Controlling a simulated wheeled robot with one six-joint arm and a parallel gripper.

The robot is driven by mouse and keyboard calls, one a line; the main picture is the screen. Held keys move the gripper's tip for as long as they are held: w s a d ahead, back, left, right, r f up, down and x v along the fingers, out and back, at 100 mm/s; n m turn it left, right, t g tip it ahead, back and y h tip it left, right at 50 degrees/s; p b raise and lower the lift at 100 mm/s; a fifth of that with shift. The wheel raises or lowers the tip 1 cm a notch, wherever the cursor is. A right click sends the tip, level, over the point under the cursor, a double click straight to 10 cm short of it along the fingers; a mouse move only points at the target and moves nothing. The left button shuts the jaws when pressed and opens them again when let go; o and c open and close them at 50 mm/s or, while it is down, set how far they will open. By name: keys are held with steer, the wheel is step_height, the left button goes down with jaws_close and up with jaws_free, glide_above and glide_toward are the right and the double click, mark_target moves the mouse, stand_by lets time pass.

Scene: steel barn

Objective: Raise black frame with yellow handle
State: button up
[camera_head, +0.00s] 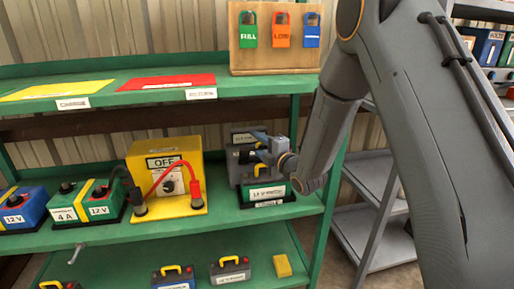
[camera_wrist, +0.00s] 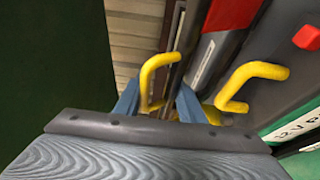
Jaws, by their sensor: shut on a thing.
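My gripper (camera_head: 265,150) is at the right end of the middle green shelf, above a green battery (camera_head: 265,190) with a white 12 V label. In the wrist view its two blue-grey fingers (camera_wrist: 158,105) are shut on a yellow handle (camera_wrist: 160,65). A second bent yellow handle part (camera_wrist: 252,78) stands to the right of the fingers. The black frame under the handle is mostly hidden by my gripper, so I cannot tell whether it touches the battery. The green battery (camera_wrist: 290,120) with a red terminal shows at the right of the wrist view.
A yellow OFF box (camera_head: 165,165) with red and black clamps stands to the left. Batteries with yellow handles (camera_head: 230,270) and a yellow block (camera_head: 282,265) are on the lower shelf. The upper shelf (camera_head: 130,97) is overhead, with a red mat (camera_head: 167,82).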

steer(key=shift+o, duration=0.2)
steer(key=shift+w+a+r+b, duration=0.1)
steer(key=shift+w+a+b, duration=0.1)
steer(key=shift+w, duration=0.2)
steer(key=shift+w+a+r+b, duration=0.1)
steer(key=shift+w+a+b, duration=0.05)
steer(key=shift+w, duration=0.25)
steer(key=o, duration=0.7)
steer(key=shift+b+v, duration=0.5)
steer(key=shift+v, duration=3.4)
